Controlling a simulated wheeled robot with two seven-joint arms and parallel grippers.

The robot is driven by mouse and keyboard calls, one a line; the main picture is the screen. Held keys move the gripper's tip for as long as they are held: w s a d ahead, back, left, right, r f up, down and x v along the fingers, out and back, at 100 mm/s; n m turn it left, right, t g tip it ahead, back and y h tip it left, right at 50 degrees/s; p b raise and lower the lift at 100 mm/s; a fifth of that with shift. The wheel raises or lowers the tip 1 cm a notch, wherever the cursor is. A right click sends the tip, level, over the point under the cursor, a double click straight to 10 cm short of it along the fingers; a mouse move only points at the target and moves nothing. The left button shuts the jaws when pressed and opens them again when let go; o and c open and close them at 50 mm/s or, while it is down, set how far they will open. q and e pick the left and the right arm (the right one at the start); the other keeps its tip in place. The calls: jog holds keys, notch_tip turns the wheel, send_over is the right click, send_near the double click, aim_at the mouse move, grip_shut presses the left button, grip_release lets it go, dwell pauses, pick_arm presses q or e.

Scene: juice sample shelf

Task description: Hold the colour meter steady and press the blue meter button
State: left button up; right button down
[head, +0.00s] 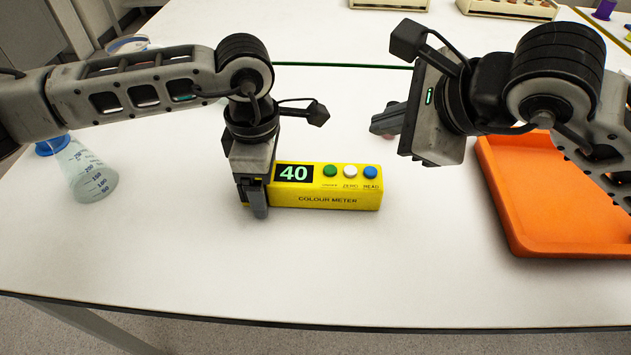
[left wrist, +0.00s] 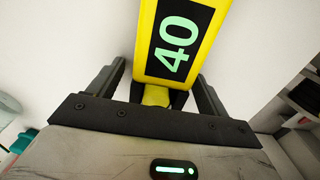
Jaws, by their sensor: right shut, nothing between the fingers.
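The yellow colour meter (head: 330,200) lies on the white table in the head view, its display reading 40. On its top are a green button (head: 330,170), a white button (head: 350,171) and the blue button (head: 370,172) at the right end, labelled READ. My left gripper (head: 254,203) points down and is shut on the meter's left end; the left wrist view shows the meter's end (left wrist: 155,95) between its fingers. My right gripper (head: 382,124) is shut and empty, above and behind the blue button, apart from it.
An orange tray (head: 530,243) lies to the right, under my right arm. A flask (head: 82,172) with a blue collar stands at the left. Racks (head: 507,8) stand at the far back. The table in front of the meter is clear to its front edge.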

pick_arm(q)
notch_tip(320, 180, up, 12)
dwell(0.6)
